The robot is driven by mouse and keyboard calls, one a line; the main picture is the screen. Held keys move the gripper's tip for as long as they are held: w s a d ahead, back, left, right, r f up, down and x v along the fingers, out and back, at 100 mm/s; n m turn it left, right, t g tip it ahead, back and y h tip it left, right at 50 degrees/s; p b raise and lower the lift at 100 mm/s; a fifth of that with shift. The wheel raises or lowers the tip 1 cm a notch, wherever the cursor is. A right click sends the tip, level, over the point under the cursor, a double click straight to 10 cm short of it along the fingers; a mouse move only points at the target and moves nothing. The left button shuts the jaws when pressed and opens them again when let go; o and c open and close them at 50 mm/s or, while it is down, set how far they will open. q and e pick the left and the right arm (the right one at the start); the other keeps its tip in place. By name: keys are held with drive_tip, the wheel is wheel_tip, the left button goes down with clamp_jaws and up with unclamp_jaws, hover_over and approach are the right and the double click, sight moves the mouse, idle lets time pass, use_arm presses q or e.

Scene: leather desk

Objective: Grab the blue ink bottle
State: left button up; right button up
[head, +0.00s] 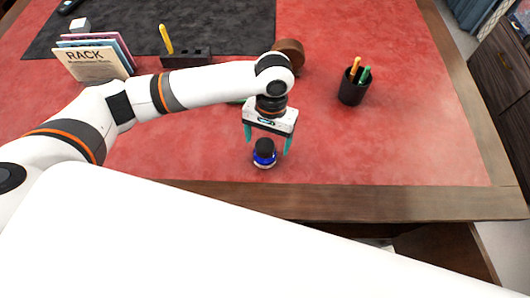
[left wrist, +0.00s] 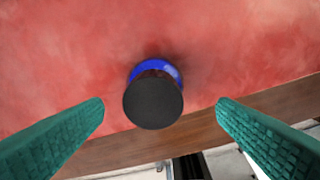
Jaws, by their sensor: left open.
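The blue ink bottle (head: 264,159) stands upright on the red leather desk top near its front edge. It has a round black cap. In the left wrist view the ink bottle (left wrist: 155,97) is seen from above, its dark cap covering most of the blue body. My left gripper (head: 268,147) points down over the bottle with its teal fingers apart on either side of it. In the left wrist view the open fingers of the left gripper (left wrist: 160,103) are to the left and right of the bottle, with gaps and no contact visible. My right gripper is not in view.
A black pen cup (head: 352,90) stands to the right, and a round brown wooden object (head: 290,50) lies behind my arm. Books in a rack (head: 95,60) and a dark pen stand (head: 186,58) are at the back left. The desk's wooden front edge (head: 330,199) is close.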

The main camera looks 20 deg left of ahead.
sight(266, 144)
use_arm(q)
drive_tip(key=shift+w+a+f, duration=0.1)
drive_tip(key=shift+f, duration=0.6)
drive_tip(key=f, duration=0.3)
drive_tip(key=shift+s+a+f, duration=0.2)
drive_tip(key=shift+a+f, duration=0.05)
drive_tip(key=shift+f, duration=0.45)
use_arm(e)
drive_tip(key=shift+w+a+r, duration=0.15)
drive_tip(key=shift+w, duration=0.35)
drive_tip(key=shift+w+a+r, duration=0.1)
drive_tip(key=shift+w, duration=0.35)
use_arm(q)
drive_tip(key=c, duration=1.3)
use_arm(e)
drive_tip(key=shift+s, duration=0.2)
use_arm(q)
drive_tip(key=shift+o, duration=0.2)
drive_tip(key=shift+r, duration=0.1)
